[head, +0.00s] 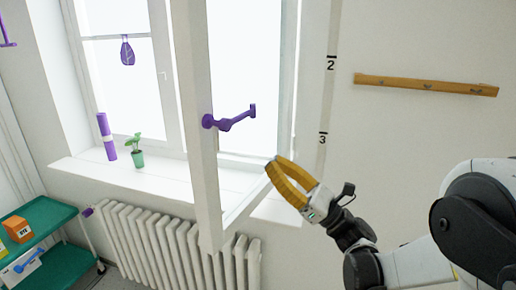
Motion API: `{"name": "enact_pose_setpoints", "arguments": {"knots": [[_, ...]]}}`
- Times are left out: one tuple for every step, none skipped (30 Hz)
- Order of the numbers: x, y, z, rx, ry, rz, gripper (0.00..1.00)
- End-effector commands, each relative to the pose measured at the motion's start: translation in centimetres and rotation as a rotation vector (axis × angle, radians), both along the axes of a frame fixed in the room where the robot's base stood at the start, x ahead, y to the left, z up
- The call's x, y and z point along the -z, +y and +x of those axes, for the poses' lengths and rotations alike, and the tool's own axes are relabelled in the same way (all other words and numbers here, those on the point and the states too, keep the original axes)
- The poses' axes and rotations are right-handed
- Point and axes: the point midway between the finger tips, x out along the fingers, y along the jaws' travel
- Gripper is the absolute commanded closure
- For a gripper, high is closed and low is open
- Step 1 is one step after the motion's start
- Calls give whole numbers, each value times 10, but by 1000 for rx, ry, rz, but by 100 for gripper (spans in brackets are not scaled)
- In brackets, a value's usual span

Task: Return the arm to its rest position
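My gripper (279,172) has yellow-orange fingers and is at the end of my arm, which comes in from the right. It is near the lower edge of an open window sash (196,130), to the right of its upright frame. The two fingers overlap in this view, so I cannot tell whether they are open or shut. I see nothing between them. A purple window handle (230,119) on the sash is above and to the left of my gripper and apart from it.
The sash stands out into the room. A white radiator (165,240) is below the sill (150,180), which holds a purple roll (106,137) and a potted plant (137,152). A green cart (68,266) is at lower left. A wooden rail (426,85) hangs on the right wall.

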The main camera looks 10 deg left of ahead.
Motion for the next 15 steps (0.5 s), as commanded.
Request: {"name": "enact_pose_setpoints", "arguments": {"knots": [[4,-6,-1,1,0,0,100],[5,-8,-2,1,-1,0,100],[7,-11,-3,1,-1,0,100],[8,-13,-4,1,-1,-2,100],[9,-13,-4,4,-4,-8,100],[10,-13,-6,11,-12,-25,100],[11,-12,-7,20,-24,-48,100],[12,-10,-9,34,-38,-78,100],[13,-7,-12,57,-67,-136,100],[15,-5,-15,78,-94,-188,100],[18,-2,-18,102,-127,-252,100],[23,0,-23,135,-180,-346,100],[28,1,-28,159,-224,-425,100],[34,0,-33,184,-273,-507,100],[44,-2,-41,211,-341,-619,100]]}}
